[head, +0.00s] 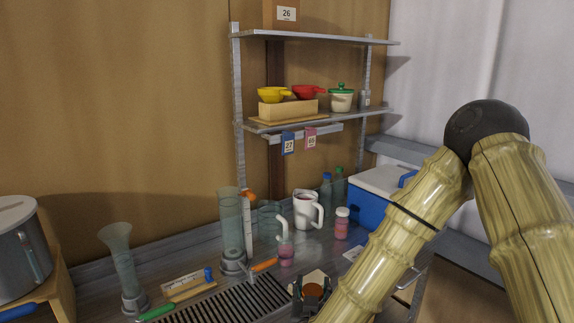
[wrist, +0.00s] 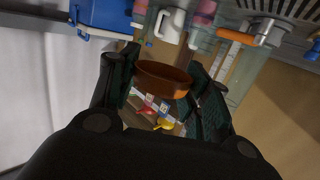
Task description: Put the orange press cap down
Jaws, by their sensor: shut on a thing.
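The orange press cap (wrist: 162,78), a round, shallow orange-brown piece, sits between the two dark fingers of my gripper (wrist: 160,84) in the wrist view. My gripper is shut on it, one finger at each side. In the head view my gripper (head: 311,291) is low at the front of the counter, right of the slotted drain grate. The cap (head: 314,291) shows there as a small brown disc. A pale piece lies just behind it. I cannot tell how far the cap is above the counter.
The drain grate (head: 225,303) lies left of my gripper. A tall clear cylinder (head: 231,225), white jug (head: 308,210), pink jar (head: 341,224) and blue cooler (head: 370,204) stand behind. A shelf (head: 320,120) with yellow and red cups is above. Little counter is free nearby.

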